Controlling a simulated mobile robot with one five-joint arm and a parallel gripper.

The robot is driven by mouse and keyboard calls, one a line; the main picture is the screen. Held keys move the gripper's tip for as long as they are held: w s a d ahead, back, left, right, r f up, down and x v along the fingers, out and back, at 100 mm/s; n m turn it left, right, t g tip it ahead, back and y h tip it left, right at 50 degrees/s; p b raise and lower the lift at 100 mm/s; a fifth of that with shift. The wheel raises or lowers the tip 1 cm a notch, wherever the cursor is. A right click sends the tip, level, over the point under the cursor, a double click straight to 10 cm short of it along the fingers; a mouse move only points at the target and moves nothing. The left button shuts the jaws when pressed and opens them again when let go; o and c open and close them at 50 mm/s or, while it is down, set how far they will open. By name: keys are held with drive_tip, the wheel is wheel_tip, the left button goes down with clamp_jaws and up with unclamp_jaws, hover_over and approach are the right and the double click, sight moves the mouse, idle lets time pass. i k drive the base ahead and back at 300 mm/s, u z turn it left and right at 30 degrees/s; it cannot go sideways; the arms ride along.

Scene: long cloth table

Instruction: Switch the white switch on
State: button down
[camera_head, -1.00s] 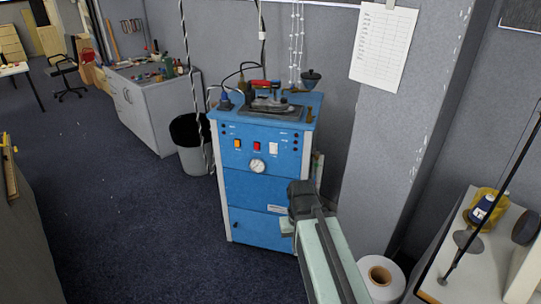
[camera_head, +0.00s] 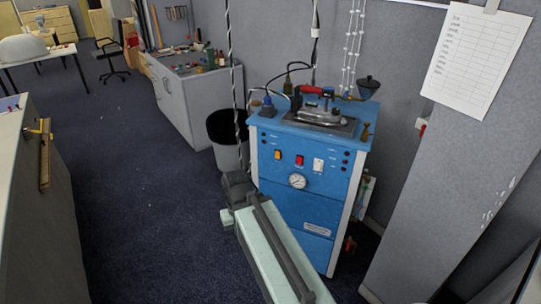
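The white switch (camera_head: 318,165) is on the upper front panel of a blue cabinet (camera_head: 312,211), at the right of a row of switches. A red switch (camera_head: 299,160) and an orange switch (camera_head: 277,155) are to its left. A round gauge (camera_head: 298,181) is below the row. The white switch is unobstructed, but its on or off position is too small to tell. My pale arm link rises from the bottom and covers the lower left of the cabinet. It ends in a dark joint left of the cabinet front. I cannot make out gripper fingers.
An iron (camera_head: 320,110) rests on top of the cabinet. A bin (camera_head: 228,142) and a grey workbench (camera_head: 195,99) stand behind to the left. A wall with a paper sheet (camera_head: 476,59) is at the right. Open carpet lies at left, bounded by a table side (camera_head: 30,205).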

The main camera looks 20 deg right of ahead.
sight(318, 165)
drive_tip(key=u, duration=0.4)
drive_tip(key=i, duration=0.8)
drive_tip(key=u, duration=0.3)
drive_tip(key=k, duration=0.95)
drive_tip(key=u, duration=0.3)
drive_tip(key=i, duration=0.95)
drive_tip(key=z, duration=0.1)
